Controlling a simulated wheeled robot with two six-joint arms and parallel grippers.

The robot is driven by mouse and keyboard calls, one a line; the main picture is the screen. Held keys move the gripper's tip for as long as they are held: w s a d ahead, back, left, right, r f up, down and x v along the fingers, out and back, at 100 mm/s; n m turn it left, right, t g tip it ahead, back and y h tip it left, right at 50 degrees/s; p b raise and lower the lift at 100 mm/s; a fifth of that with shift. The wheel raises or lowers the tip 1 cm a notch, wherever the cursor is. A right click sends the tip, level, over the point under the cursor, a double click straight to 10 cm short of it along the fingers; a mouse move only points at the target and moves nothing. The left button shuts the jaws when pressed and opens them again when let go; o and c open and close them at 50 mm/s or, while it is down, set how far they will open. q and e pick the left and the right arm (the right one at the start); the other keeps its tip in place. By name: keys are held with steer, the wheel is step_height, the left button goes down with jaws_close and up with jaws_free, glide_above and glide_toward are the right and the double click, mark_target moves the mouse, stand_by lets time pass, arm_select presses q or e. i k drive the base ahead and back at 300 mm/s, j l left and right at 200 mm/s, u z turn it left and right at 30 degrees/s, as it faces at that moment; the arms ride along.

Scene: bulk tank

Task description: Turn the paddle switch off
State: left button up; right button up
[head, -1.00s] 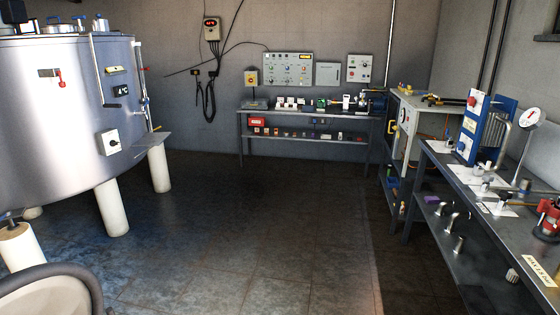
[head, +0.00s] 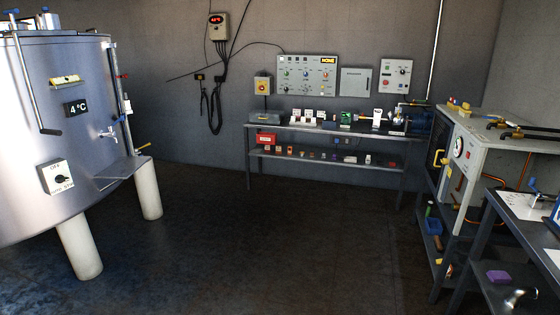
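A white switch box (head: 57,178) with a black rotary knob is fixed low on the front of the large steel tank (head: 35,125) at the left. Its upper marking appears to read OFF. Its lower marking is too small to read surely, and I cannot tell exactly where the knob points. No switch is clearly labelled as the paddle switch; this box is the nearest likely match. Neither of my grippers shows in the head view.
The tank stands on white legs (head: 80,248), with a small ledge (head: 122,172) at its right. A bench (head: 327,133) lines the back wall below control panels (head: 307,76). A machine (head: 462,150) and another bench (head: 525,207) stand right. The middle floor (head: 270,240) is clear.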

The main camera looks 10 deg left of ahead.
mark_target(60, 180)
steer(key=i+j+u, duration=0.1)
steer(key=i+u, duration=0.2)
steer(key=i, duration=0.35)
steer(key=i+u, duration=0.3)
steer(key=i, duration=0.3)
steer(key=i+l+u, duration=0.3)
steer(key=i, duration=0.35)
steer(key=j, duration=0.1)
